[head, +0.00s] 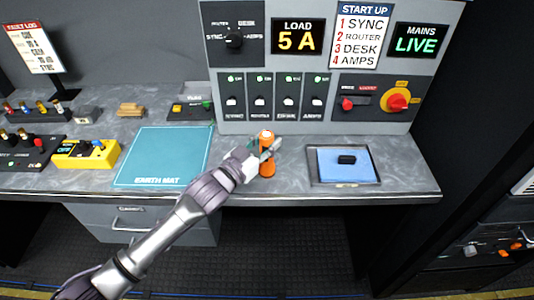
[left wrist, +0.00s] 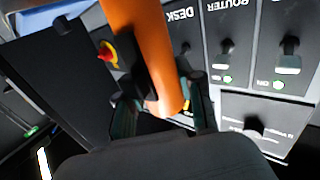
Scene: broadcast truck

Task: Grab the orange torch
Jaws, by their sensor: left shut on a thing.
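The orange torch (head: 267,168) stands upright on the grey worktop, near its front edge and below the switch panel. My left gripper (head: 262,150) reaches in from the lower left and is shut around the torch's upper part. In the left wrist view the torch (left wrist: 150,55) is a large orange cylinder between the two dark fingers of my left gripper (left wrist: 160,108). The torch's middle is partly hidden by the fingers in the head view. My right gripper is in neither view.
A teal earth mat (head: 163,157) lies left of the torch. A blue-lined tray (head: 343,166) with a small black object lies to the right. The switch panel (head: 365,65) rises behind. A yellow device (head: 86,154) and black switch boxes stand at the left.

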